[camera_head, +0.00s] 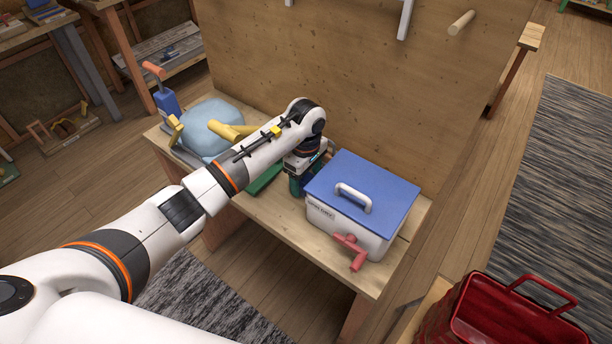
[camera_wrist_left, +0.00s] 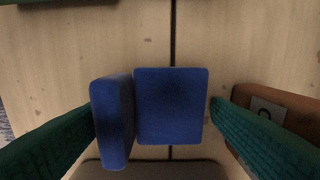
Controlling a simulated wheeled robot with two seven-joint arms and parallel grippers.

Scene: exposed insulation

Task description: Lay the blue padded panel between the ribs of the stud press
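My left arm reaches over the wooden bench, and its gripper (camera_head: 298,184) points down just left of the blue-lidded box. In the left wrist view, the green fingers of my left gripper (camera_wrist_left: 152,108) stand wide apart. Two dark blue padded pieces show between them, a narrow one (camera_wrist_left: 112,122) on the left and a broader, rounded-corner one (camera_wrist_left: 172,106). A thin gap appears beside the right finger; contact on the left is unclear. A puffy light blue body (camera_head: 205,128) lies at the bench's left end. I cannot make out the press's ribs. My right gripper is out of view.
The white box with a blue lid (camera_head: 372,184) stands right of the gripper, with a red piece (camera_head: 352,250) in front. A yellow cylinder (camera_head: 226,130) and a green strip (camera_head: 264,179) lie near my arm. A wooden board (camera_head: 370,75) rises behind. A red basket (camera_head: 510,315) is lower right.

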